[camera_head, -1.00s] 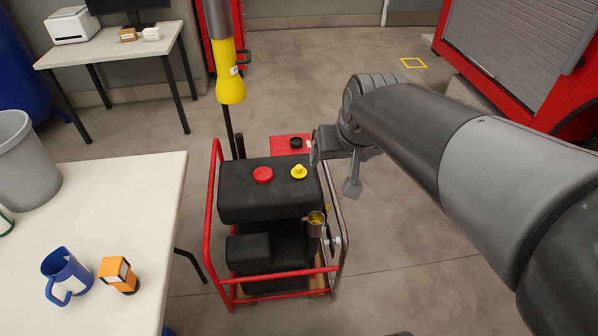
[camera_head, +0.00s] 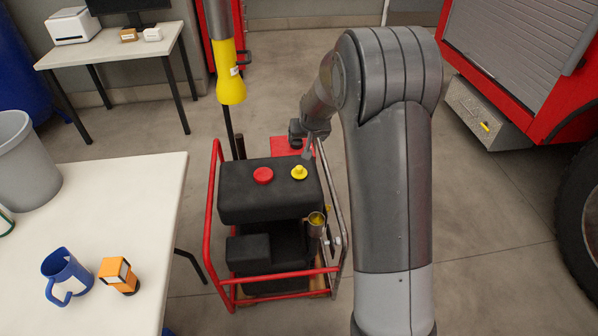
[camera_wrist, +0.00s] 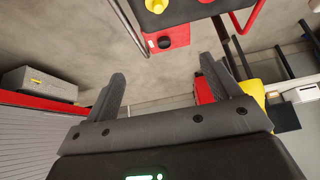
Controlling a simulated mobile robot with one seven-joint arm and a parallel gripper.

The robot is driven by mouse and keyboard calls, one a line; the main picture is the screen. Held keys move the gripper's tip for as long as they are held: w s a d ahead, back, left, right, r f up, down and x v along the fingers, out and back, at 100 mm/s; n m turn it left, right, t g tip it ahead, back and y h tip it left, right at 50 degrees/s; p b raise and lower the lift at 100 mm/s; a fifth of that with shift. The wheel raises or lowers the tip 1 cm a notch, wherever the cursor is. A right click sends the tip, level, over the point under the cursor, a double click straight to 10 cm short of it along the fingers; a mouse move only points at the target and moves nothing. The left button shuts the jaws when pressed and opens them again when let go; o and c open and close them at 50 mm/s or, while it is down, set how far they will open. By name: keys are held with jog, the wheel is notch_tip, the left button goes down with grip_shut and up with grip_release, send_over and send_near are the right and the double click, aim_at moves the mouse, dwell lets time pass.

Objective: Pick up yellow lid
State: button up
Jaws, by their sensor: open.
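The yellow lid (camera_head: 299,172) sits on the right part of the black tank top (camera_head: 240,200) of the pump. In the wrist view the yellow lid (camera_wrist: 157,5) shows at the top edge, partly cut off. My gripper (camera_head: 308,150) is just behind the lid and slightly right, apart from it and partly hidden by my arm. In the wrist view my gripper (camera_wrist: 163,70) has its two fingers spread with nothing between them.
A red cap (camera_head: 263,175) sits left of the lid. A red tube frame (camera_head: 213,190) surrounds the pump. A black cap (camera_wrist: 165,42) is on a red panel behind. A yellow hanging nozzle (camera_head: 231,88) is at back left. A white table (camera_head: 120,200) stands left.

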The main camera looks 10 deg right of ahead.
send_near(299, 168)
jog(key=shift+x, duration=5.3)
jog(key=shift+c, duration=0.2)
jog(key=c, duration=1)
jog(key=shift+r, duration=0.1)
